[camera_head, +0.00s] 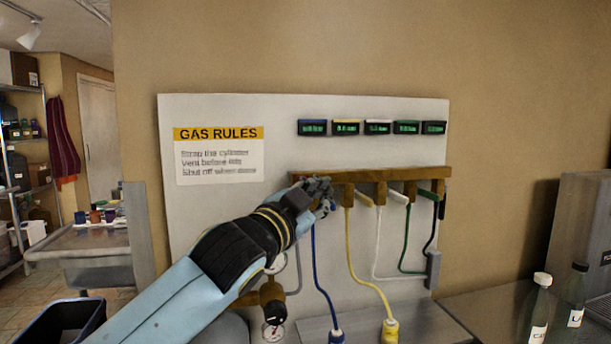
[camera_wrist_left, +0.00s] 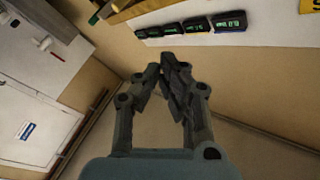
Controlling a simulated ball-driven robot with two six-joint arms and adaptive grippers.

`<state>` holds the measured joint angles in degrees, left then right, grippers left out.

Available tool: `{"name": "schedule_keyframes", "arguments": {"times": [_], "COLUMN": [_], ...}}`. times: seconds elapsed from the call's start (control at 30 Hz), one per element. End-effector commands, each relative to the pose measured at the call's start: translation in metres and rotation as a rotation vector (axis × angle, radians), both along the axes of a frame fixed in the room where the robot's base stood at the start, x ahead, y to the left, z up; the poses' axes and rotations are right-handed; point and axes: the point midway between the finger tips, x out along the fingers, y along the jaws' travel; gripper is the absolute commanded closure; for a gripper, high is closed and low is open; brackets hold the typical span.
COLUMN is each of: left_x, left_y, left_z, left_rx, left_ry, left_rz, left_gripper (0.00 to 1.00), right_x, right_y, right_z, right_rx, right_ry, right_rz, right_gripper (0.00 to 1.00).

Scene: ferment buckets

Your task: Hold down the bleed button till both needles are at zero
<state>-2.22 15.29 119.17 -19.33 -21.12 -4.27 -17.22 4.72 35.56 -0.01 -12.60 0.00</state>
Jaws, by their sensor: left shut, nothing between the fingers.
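My left gripper (camera_head: 322,194) is shut and empty at the left end of the brown wooden rail on the white wall panel. Its closed fingers also show in the wrist view (camera_wrist_left: 167,70), with nothing between them. Below my left forearm, a round white gauge (camera_head: 273,332) shows at the bottom edge, with a dark needle too small to read. Another round gauge (camera_head: 277,263) is partly hidden by my arm, and its needle cannot be read. A dark and brass fitting (camera_head: 272,299) sits between them. I cannot make out the bleed button. My right gripper is not in view.
The wooden rail (camera_head: 400,174) carries several coloured hoses, including a blue hose (camera_head: 317,275) and a yellow hose (camera_head: 352,262). Several small displays (camera_head: 345,128) sit above. Bottles, including a white-capped bottle (camera_head: 539,305), stand at right. A dark bin (camera_head: 65,322) is at lower left.

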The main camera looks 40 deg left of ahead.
Motion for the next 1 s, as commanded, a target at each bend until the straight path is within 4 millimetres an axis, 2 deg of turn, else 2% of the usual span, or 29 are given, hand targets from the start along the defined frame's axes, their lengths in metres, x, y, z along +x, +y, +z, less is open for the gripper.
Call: {"name": "schedule_keyframes", "arguments": {"times": [0.37,0.77,1.0], "left_x": [0.005,0.04,0.054], "left_y": [0.005,0.046,0.063], "left_z": [-0.002,-0.002,-0.002], "left_rx": [0.002,0.003,0.001], "left_ry": [0.0,0.0,0.001], "left_rz": [-0.001,0.0,0.0], "left_gripper": [1.0,1.0,1.0], "right_x": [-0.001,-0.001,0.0], "right_y": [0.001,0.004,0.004], "right_z": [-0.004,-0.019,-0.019], "right_rx": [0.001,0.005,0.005], "right_ry": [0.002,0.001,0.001], "right_rz": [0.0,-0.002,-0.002], "right_gripper": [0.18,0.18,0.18]}}
